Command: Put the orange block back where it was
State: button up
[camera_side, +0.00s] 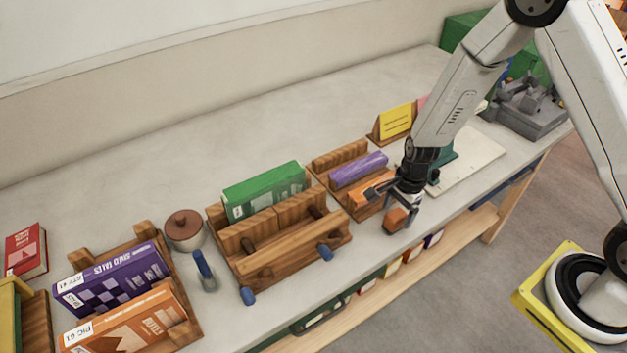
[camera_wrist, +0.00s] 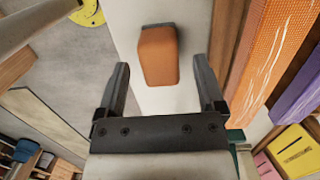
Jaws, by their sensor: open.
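The orange block (camera_side: 396,220) sits on the grey table top near its front edge. In the wrist view the block (camera_wrist: 158,54) lies ahead of my gripper (camera_wrist: 161,72), in line with the gap between the two fingers. My gripper (camera_side: 396,200) is open and close above the block in the side view. There is clear space on both sides of the block, and I cannot tell whether the fingertips reach down beside it. No marked spot for the block is visible.
A wooden rack (camera_side: 340,158) with a purple book (camera_side: 358,168) and an orange book stands just left of my gripper. Further left are a wooden press with blue-tipped handles (camera_side: 283,249), a lidded pot (camera_side: 184,229) and a book stand. A pale board (camera_side: 474,160) lies to the right.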

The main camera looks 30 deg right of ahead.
aim_at(401, 212)
notch_tip(401, 212, up, 9)
jog(key=d, duration=0.1)
dwell(0.5)
dwell(0.6)
jog(key=s+r+n+t, duration=0.1)
jog(key=s+r+n, duration=0.3)
jog(key=n, duration=0.5)
jog(key=s+r+n+t+h, duration=0.1)
jog(key=s+r+n, duration=0.3)
jog(key=n, duration=0.5)
jog(key=shift+s+t, duration=0.2)
jog(key=shift+t, duration=0.1)
